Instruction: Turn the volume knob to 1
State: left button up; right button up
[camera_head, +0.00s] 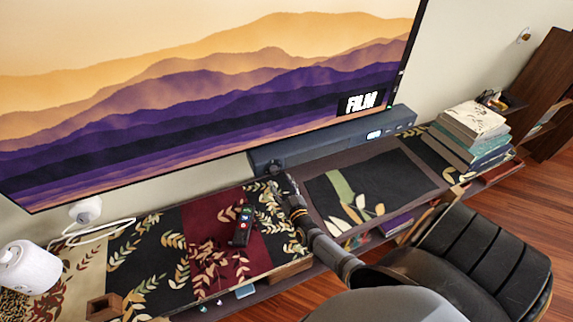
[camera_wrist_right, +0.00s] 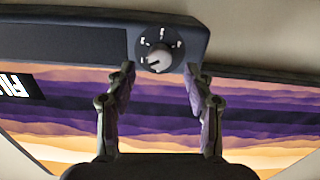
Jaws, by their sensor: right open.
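The volume knob (camera_head: 277,168) is on the left end of a dark blue soundbar (camera_head: 335,148) below the TV. In the right wrist view, which is upside down, the round black knob (camera_wrist_right: 158,57) has white marks around it on the soundbar face (camera_wrist_right: 60,40). Its marks are too small to read surely. My right gripper (camera_head: 281,184) is just in front of the knob. In the wrist view its open fingers (camera_wrist_right: 159,72) stand on either side of the knob with gaps, not gripping it. My left gripper is not in view.
A TV (camera_head: 200,85) showing "FILM" hangs above the soundbar. A black remote (camera_head: 242,226) lies on the patterned shelf top to the left of my arm. A book stack (camera_head: 470,135) stands at the right, and a white canister (camera_head: 28,268) at the far left.

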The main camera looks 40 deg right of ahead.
jog(key=v, duration=0.6)
jog(key=shift+s, duration=0.35)
jog(key=shift+a, duration=0.15)
